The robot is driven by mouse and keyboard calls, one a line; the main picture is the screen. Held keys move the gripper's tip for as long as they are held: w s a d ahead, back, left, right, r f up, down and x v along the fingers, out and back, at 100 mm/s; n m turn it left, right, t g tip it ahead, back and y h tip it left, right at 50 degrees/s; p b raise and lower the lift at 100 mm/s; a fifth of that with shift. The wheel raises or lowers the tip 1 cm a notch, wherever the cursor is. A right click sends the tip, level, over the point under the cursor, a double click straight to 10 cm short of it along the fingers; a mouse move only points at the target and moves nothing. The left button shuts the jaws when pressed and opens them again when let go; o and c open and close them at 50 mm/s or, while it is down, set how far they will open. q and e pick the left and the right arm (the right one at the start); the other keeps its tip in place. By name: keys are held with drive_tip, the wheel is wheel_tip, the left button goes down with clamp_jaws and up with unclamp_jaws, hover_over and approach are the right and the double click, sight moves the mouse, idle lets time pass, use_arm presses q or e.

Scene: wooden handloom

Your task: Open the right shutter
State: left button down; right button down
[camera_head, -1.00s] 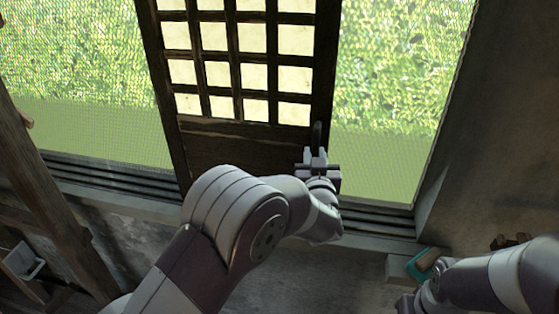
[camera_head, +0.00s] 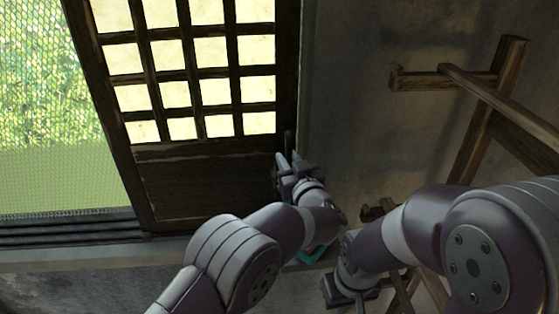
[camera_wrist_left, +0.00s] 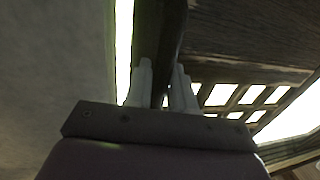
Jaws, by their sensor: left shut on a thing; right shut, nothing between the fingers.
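The right shutter (camera_head: 205,185) is a dark wooden lattice panel with pale panes, upright in the window at its right end, close to the wall. My left gripper (camera_head: 287,163) is shut on the dark upright handle (camera_head: 287,142) near the panel's right edge. In the left wrist view the left gripper's pale fingers (camera_wrist_left: 161,85) stand on either side of the dark handle bar (camera_wrist_left: 170,35). A thin bright strip shows beside the shutter edge there. My right gripper (camera_head: 347,292) is low in the head view, shut and empty, away from the shutter.
Mesh-covered greenery (camera_head: 40,110) fills the window left of the shutter. Grooved dark tracks (camera_head: 70,228) run along the sill. A plain wall (camera_head: 350,130) and wooden loom beams (camera_head: 485,120) stand to the right. A teal object (camera_head: 312,256) is partly hidden behind my arms.

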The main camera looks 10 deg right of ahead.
use_arm(q)
drive_tip(key=shift+d+r, duration=0.1)
drive_tip(key=shift+d, duration=0.55)
use_arm(e)
drive_tip(key=shift+d, duration=0.35)
use_arm(q)
drive_tip(key=c, duration=1.1)
unclamp_jaws()
drive_tip(key=shift+s+a, duration=0.1)
